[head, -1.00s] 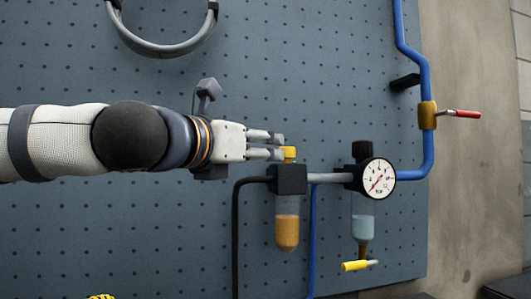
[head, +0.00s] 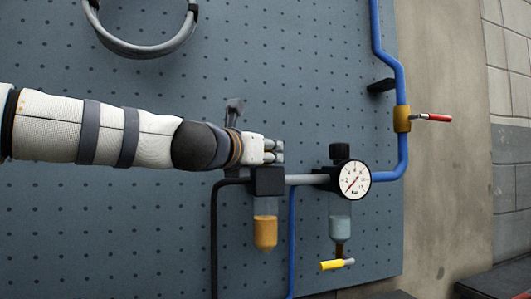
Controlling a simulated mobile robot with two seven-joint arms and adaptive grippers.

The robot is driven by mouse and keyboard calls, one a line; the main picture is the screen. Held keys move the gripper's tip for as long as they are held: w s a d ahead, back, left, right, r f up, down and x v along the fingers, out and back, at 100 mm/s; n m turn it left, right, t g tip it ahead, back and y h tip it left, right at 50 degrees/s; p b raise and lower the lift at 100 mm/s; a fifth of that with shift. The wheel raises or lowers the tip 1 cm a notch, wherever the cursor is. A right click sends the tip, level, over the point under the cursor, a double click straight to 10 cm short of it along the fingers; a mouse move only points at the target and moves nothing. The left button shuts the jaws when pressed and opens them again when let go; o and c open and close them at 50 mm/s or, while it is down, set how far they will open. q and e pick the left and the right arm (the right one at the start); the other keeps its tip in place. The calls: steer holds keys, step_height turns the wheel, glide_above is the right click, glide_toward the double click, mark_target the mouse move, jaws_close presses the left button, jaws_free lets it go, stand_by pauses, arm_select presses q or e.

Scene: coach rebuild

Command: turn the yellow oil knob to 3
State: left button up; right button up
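The yellow oil knob does not show in the head view; my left gripper (head: 278,151) covers the place just above the black oil block (head: 268,181). Below that block hangs the clear bowl with amber oil (head: 265,232). My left arm reaches in from the left, and the gripper's two short fingers point right, directly above the block. A narrow gap shows between the fingertips, but whether they hold the knob is hidden. The knob's setting and its numbers cannot be seen. My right gripper is not in view.
Right of the block, a grey pipe (head: 307,180) leads to a round gauge (head: 354,180) and a black knob (head: 340,151). A yellow-handled drain (head: 332,265) hangs below. A red-handled valve (head: 403,118) sits on the blue pipe. The pegboard (head: 110,240) is bare at lower left.

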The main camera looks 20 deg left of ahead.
arm_select(q)
jaws_close()
steer(key=shift+n+y, duration=0.3)
steer(key=shift+y, duration=0.2)
steer(key=n+y, duration=0.2)
steer(key=y, duration=0.2)
steer(key=shift+d+n, duration=0.1)
steer(key=shift+n, duration=0.2)
steer(key=shift+n+g+y, duration=0.3)
steer(key=shift+n+y, duration=0.9)
steer(key=shift+y, duration=1)
steer(key=o, duration=0.9)
jaws_free()
